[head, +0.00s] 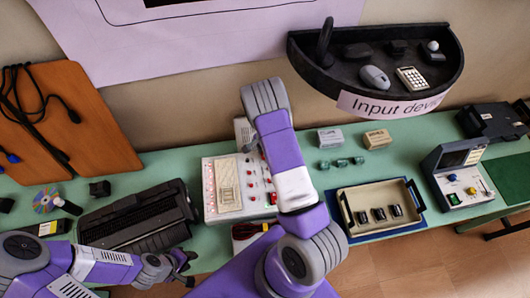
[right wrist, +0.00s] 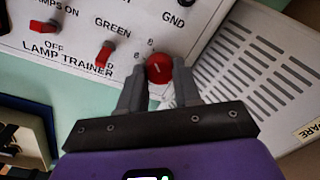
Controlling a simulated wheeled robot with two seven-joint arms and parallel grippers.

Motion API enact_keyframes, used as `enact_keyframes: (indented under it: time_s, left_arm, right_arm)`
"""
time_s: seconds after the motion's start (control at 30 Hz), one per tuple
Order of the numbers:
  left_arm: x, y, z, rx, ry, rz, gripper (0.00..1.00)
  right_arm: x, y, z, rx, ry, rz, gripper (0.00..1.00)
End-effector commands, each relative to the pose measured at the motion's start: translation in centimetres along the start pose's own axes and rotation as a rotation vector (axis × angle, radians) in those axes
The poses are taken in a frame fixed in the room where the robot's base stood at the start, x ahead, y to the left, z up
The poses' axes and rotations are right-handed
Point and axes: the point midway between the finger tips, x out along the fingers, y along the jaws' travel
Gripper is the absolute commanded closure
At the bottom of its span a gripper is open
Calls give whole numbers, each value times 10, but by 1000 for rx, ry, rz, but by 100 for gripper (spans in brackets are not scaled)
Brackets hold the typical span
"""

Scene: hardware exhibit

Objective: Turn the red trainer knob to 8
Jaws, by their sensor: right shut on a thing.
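The lamp trainer (head: 209,196) is a white panel with red controls on the green bench in the head view. In the right wrist view its panel (right wrist: 70,37) shows a round red knob (right wrist: 159,67) with a short pale pointer line, and small numerals beside it, one looking like an 8. The fingers of my right gripper (right wrist: 158,84) are shut on the knob from both sides. In the head view my right arm hides that gripper and knob. My left gripper (head: 186,267) is open and empty at the bench's front edge, below the black printer-like machine.
Red toggle levers (right wrist: 104,55) sit left of the knob, and a vented pale case (right wrist: 255,70) stands close on its right. A black machine (head: 140,218) is left of the trainer. A cream tray (head: 352,195) with dark pieces is right of my arm.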

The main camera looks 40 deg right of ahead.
Motion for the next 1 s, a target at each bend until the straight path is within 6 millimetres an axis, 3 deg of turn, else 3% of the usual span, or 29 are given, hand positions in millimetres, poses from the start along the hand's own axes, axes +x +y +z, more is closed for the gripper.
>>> enact_keyframes:
  time_s: [0.63,0.67,0.8,1.0]
  left_arm:
    - [0,0,0,0,0,0,64]
    - [0,0,0,0,0,0,64]
    - [0,0,0,0,0,0,64]
    - [0,0,0,0,0,0,64]
  right_arm:
    - [0,-1,0,57,3,-2,98]
    - [0,-1,0,57,3,-2,64]
    - [0,-1,0,56,3,-2,43]
    - [0,0,0,55,3,-1,42]
